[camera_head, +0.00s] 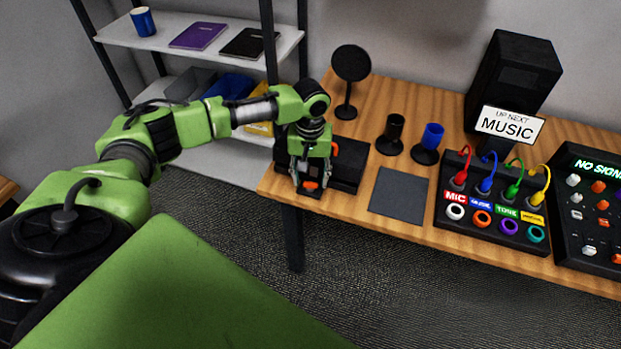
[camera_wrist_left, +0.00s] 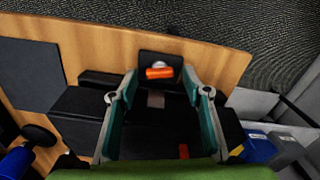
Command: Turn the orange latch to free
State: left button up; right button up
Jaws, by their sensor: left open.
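The orange latch (camera_wrist_left: 159,73) is a small bar on a black box at the table's edge. In the left wrist view it lies crosswise just beyond my fingertips, with a pale round part beside it. In the head view it shows as a small orange patch (camera_head: 310,185) below my left gripper (camera_head: 309,172). My left gripper (camera_wrist_left: 159,95) is open, its two fingers apart over the black box (camera_wrist_left: 146,58), and nothing is held. A second red-orange part (camera_wrist_left: 184,151) shows low between the fingers. My right gripper is in neither view.
A dark square mat (camera_head: 399,195) lies right of the box. Behind stand a round black disc on a stand (camera_head: 350,64) and black and blue cups on bases. A panel with coloured cables (camera_head: 494,203) sits further right. A shelf (camera_head: 170,28) stands at left.

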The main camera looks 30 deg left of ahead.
pick_arm(q)
jog(key=shift+f, duration=0.45)
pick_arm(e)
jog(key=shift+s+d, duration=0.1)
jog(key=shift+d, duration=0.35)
pick_arm(q)
jog(key=c, duration=1.1)
jog(key=shift+r+m+p, duration=0.15)
jog(key=shift+m+p, duration=0.15)
jog(key=shift+p, duration=0.25)
jog(key=shift+d+m+p, duration=0.1)
jog(key=shift+m+p, duration=0.6)
jog(key=shift+p, duration=0.25)
jog(key=shift+m+p, duration=0.35)
jog(key=shift+m, duration=0.15)
jog(key=shift+f, duration=0.2)
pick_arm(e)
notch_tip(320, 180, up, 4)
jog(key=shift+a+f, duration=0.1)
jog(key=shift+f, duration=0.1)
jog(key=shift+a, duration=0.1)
